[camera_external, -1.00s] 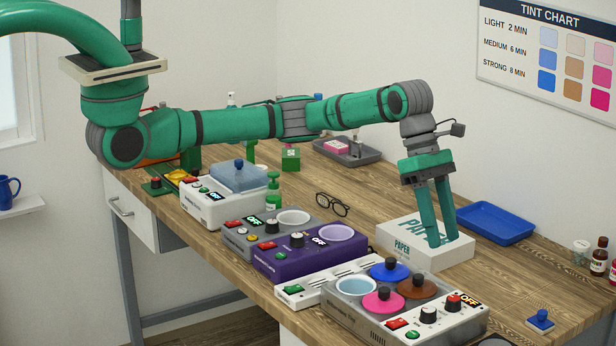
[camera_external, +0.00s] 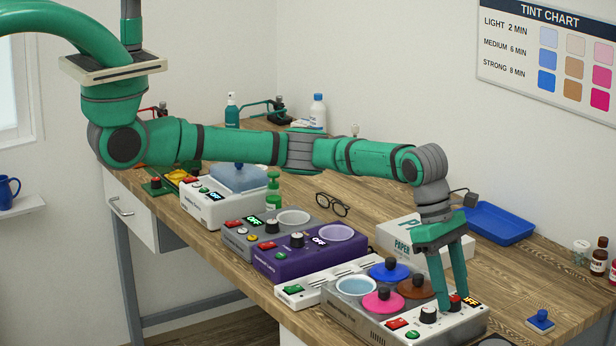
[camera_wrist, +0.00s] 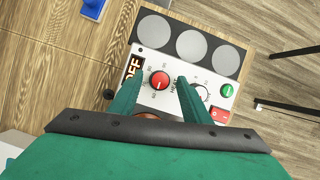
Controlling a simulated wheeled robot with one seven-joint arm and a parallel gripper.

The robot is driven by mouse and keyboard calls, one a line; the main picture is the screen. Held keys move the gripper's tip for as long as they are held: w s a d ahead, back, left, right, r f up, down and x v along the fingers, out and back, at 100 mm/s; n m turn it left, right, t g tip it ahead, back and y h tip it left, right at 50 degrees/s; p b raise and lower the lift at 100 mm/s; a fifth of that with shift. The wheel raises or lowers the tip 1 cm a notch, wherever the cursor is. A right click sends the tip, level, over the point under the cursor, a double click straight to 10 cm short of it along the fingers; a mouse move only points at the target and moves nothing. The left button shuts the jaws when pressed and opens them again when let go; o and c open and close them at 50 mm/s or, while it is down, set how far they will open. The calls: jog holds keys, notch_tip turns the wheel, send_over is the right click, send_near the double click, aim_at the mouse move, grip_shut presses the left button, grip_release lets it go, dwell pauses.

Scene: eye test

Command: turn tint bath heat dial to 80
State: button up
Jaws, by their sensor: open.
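The tint bath (camera_external: 350,312) is a grey box with a white panel at the table's front, bearing a pale blue bowl (camera_external: 356,286) and pink, blue and brown lids. Its red dial (camera_wrist: 160,79) has a white mark pointing down-left in the wrist view; the numbers around it are too small to read surely. The display (camera_wrist: 133,67) reads OFF. My gripper (camera_external: 454,301) is open and low over the panel, with one finger on each side of the red dial. It also shows in the wrist view (camera_wrist: 159,77). I cannot tell whether the fingers touch the dial.
A paper box (camera_external: 440,258) stands behind. A blue knobbed object (camera_external: 540,319) lies to the right. A purple heater (camera_external: 290,262) stands to the left.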

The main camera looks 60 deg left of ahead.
jog(key=shift+d+f, duration=0.1)
jog(key=c, duration=1)
jog(key=shift+m, duration=0.4)
jog(key=m, duration=0.1)
jog(key=m+g, duration=0.2)
jog(key=m, duration=0.1)
jog(key=shift+w, duration=0.25)
jog(key=m+g, duration=0.1)
jog(key=m, duration=0.2)
jog(key=m+g+y, duration=0.1)
jog(key=m, duration=0.2)
jog(key=shift+w+d, duration=0.1)
jog(key=shift+d, duration=0.05)
jog(key=m+y, duration=0.1)
jog(key=m, duration=0.3)
jog(key=m+g+y, duration=0.1)
jog(key=m, duration=0.1)
jog(key=shift+d+m+y, duration=0.25)
jog(key=shift+m+y, duration=0.05)
jog(key=shift+m, duration=0.1)
jog(key=m+y, duration=0.1)
jog(key=m, duration=0.2)
jog(key=m+y, duration=0.1)
jog(key=m, duration=0.2)
jog(key=shift+d+m+y, duration=0.15)
jog(key=shift+m+y, duration=0.15)
jog(key=shift+w, duration=0.1)
